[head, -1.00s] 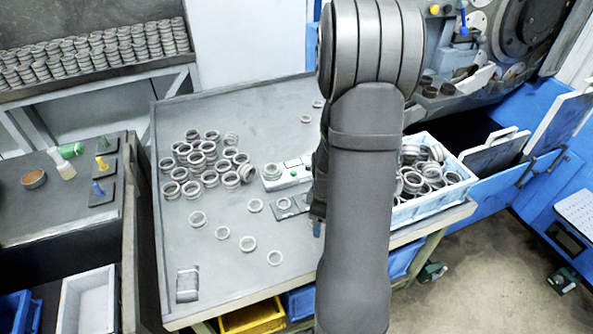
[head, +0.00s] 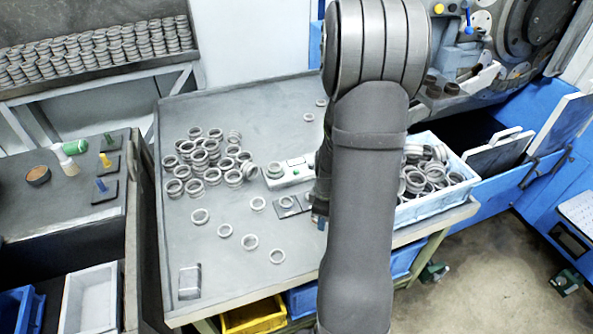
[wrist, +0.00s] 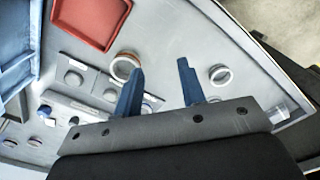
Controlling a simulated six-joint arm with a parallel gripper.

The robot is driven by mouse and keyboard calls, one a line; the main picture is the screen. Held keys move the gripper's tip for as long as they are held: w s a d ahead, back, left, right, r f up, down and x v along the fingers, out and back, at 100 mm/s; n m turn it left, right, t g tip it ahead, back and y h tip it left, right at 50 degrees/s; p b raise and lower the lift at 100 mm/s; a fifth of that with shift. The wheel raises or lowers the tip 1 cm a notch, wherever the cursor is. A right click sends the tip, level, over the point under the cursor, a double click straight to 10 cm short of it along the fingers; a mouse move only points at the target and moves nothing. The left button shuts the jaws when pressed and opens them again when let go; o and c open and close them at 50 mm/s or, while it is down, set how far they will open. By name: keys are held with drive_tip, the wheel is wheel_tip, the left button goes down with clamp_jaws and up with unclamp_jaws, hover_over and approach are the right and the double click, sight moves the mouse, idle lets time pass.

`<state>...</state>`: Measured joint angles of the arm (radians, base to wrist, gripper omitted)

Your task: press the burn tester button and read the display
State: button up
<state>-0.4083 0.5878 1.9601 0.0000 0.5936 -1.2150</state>
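A small white box (head: 284,174) with a green button (head: 293,174) and a pale panel on top, which looks like the burn tester, stands on the grey table. A ring sits on its left end, and my arm is close to its right end. Any reading on it is too small to make out. My gripper's fingertips are mostly behind my arm in the head view; a bit of blue shows at its left edge. In the wrist view my gripper (wrist: 160,82) has its two blue fingers apart with nothing held between them.
Many metal rings (head: 205,160) lie left of the box, with several loose ones in front. A dark plate (head: 289,206) with a ring sits just in front of it. A blue crate (head: 440,202) of rings stands right of my arm. The table's front left is mostly clear.

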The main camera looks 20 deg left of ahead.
clamp_jaws()
idle(1.4)
